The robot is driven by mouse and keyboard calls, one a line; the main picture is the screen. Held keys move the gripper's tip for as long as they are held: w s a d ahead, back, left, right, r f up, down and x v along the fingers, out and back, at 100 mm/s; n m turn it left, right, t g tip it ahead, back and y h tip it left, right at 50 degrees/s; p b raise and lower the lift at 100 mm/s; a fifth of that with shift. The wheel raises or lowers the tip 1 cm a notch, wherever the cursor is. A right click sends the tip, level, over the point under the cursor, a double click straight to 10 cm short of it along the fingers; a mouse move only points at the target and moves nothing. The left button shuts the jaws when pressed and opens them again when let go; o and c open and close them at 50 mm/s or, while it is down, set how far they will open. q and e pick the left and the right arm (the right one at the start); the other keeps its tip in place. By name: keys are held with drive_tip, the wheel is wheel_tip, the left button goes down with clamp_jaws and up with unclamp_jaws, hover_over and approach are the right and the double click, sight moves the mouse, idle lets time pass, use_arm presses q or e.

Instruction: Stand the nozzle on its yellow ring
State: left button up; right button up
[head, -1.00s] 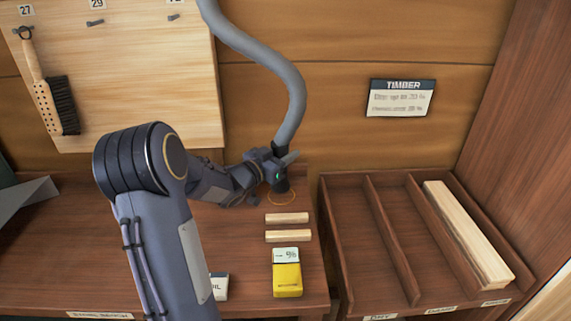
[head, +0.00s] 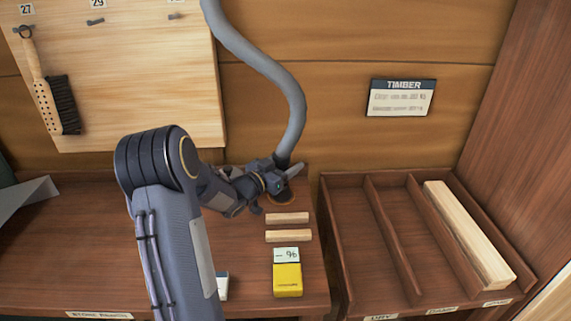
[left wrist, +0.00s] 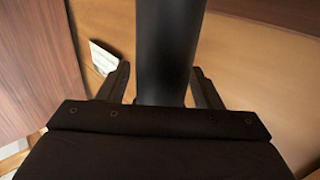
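The nozzle (head: 284,160) is the dark end piece of the grey hose (head: 296,100), near the back right of the bench. My left gripper (head: 287,178) is at the nozzle, with a finger on each side of it. The nozzle also fills the middle of the left wrist view (left wrist: 166,50), between the two fingers, looking roughly upright. A narrow gap seems to show beside one finger, but the nozzle has travelled with the gripper. The gripper hides the nozzle's lower end. The yellow ring lies on the bench about there, mostly hidden; I cannot tell whether the nozzle touches it. My right gripper is out of view.
Two pale wood strips (head: 288,218) and a yellow box (head: 287,280) lie on the bench (head: 80,240) in front of the gripper. A divided timber rack (head: 345,240) stands close on the right. A brush (head: 58,100) hangs on the pale board at left.

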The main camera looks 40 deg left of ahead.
use_arm(q)
drive_tip(key=shift+r, duration=0.15)
drive_tip(key=s+a+b, duration=0.1)
drive_tip(key=s, duration=1.1)
drive_tip(key=s+d+n+g, duration=0.1)
drive_tip(key=s+d+g, duration=0.2)
drive_tip(key=s+d, duration=0.1)
drive_tip(key=s+d+n+g+y, duration=0.1)
drive_tip(key=s+d+n+g, duration=0.1)
drive_tip(key=d, duration=0.4)
drive_tip(key=s+d+n+g, duration=0.1)
drive_tip(key=s+d+g, duration=0.2)
drive_tip(key=s+d, duration=0.2)
drive_tip(key=shift+s+d+f+n+g+y, duration=0.2)
drive_tip(key=shift+s+d+n+g+y, duration=0.1)
drive_tip(key=shift+d+g, duration=0.1)
drive_tip(key=s+d+f+m+g+h, duration=0.2)
drive_tip(key=s+d+g+h, duration=0.1)
drive_tip(key=s+d, duration=0.6)
drive_tip(key=shift+g+h, duration=0.3)
drive_tip(key=shift+h, duration=0.1)
